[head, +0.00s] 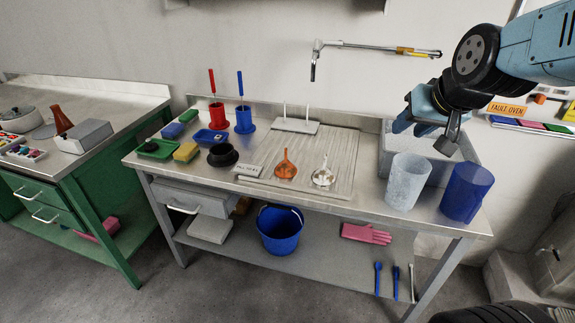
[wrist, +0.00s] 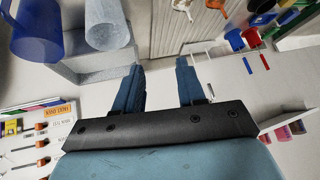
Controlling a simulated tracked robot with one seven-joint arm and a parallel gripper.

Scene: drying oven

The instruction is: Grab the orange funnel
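The orange funnel (head: 286,167) stands on the ribbed drainboard in the middle of the table in the head view, its narrow stem pointing up. In the wrist view an orange shape (wrist: 180,5), likely the same funnel, is cut by the top edge. My gripper (head: 424,128) is above the right end of the table, well to the right of the funnel and higher. In the wrist view its two blue fingers (wrist: 158,72) are apart with nothing between them. My gripper is open and empty.
A clear funnel (head: 323,176) stands just right of the orange one. A frosted beaker (head: 407,182) and a blue beaker (head: 466,193) stand near the table's right end, below my gripper. A black bowl (head: 222,155) and a small white label (head: 248,170) are left of the funnel.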

